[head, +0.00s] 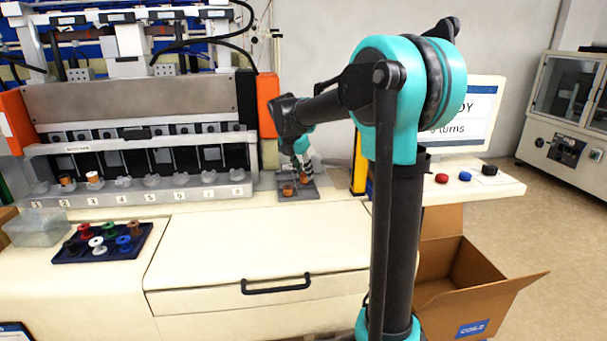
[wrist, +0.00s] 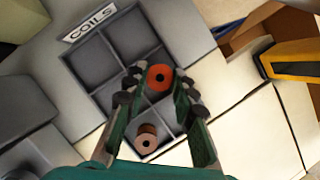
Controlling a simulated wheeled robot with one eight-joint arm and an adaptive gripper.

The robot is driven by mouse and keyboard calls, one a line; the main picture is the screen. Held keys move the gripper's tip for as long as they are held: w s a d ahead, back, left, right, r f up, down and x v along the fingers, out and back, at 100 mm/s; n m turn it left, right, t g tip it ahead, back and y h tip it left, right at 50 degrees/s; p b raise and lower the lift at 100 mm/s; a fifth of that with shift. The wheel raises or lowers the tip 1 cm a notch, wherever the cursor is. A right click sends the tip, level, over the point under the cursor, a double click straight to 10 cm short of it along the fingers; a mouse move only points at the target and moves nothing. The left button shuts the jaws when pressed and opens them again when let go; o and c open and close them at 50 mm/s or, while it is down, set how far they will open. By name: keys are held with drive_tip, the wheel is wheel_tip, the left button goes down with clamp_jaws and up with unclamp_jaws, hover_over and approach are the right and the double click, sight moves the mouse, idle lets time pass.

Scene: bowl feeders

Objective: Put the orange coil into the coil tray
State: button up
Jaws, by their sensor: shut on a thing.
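The orange coil (wrist: 158,77) is between my gripper's fingertips (wrist: 157,88) in the wrist view. My gripper (head: 303,166) is shut on it and points down over the coil tray. The grey coil tray (wrist: 84,94) has several square compartments and a COILS label at one end. It also shows in the head view (head: 314,194), on the bench right of the machine. The orange coil lines up with a middle-row compartment; its exact height over the floor is unclear. A copper-brown coil (wrist: 147,141) sits in a compartment nearer my gripper's base; the others I see are empty.
A winding machine (head: 130,100) with several numbered stations stands left of the tray. Two small coils are at its left stations. A dark tray (head: 100,254) of coloured spools and a clear bin (head: 38,229) lie at left. A yellow post (head: 359,172) stands close right of the tray.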

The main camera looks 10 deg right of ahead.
drive_tip(key=shift+f, duration=0.35)
drive_tip(key=shift+f, duration=0.15)
drive_tip(key=o, duration=0.9)
drive_tip(key=v, duration=1.2)
drive_tip(key=shift+r, duration=0.2)
